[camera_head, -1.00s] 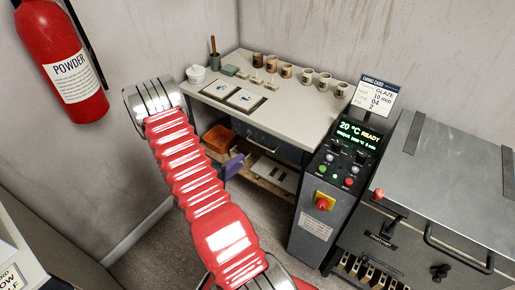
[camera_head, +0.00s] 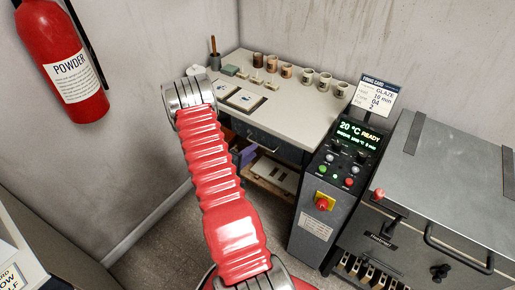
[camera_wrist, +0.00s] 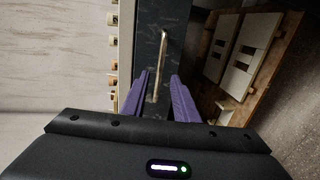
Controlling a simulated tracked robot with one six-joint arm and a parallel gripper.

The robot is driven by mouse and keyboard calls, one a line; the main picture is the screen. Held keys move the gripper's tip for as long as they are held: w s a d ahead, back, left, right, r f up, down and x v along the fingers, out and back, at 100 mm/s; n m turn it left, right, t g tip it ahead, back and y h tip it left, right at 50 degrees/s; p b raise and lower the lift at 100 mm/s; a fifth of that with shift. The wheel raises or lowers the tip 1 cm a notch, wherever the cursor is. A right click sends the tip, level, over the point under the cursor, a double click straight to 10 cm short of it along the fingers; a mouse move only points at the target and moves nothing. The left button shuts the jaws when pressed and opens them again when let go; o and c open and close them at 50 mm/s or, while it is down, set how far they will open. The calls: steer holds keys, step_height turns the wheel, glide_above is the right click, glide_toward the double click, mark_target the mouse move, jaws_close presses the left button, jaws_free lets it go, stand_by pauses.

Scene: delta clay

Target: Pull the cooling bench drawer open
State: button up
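The cooling bench (camera_head: 285,100) stands in the back corner with its dark drawer (camera_head: 280,146) under the top; the drawer looks shut. Its pale bar handle (camera_head: 263,143) shows on the front. In the wrist view the drawer front (camera_wrist: 172,15) fills the middle and the handle (camera_wrist: 161,55) runs lengthwise. My gripper (camera_wrist: 160,76) is open, its two purple fingers on either side of the handle's near end in the picture. I cannot tell whether the fingertips reach past the bar. In the head view my arm hides much of the gripper.
Several cups (camera_head: 307,76) and small pieces stand on the bench top. A lower shelf (camera_wrist: 258,35) with pale slabs lies beneath the drawer. A control box (camera_head: 335,165) and a kiln (camera_head: 440,180) stand to the right. A fire extinguisher (camera_head: 62,60) hangs on the left wall.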

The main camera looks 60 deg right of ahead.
steer(key=x, duration=0.4)
steer(key=shift+d+f, duration=0.1)
steer(key=shift+d, duration=0.25)
steer(key=shift+c, duration=0.4)
jaws_close()
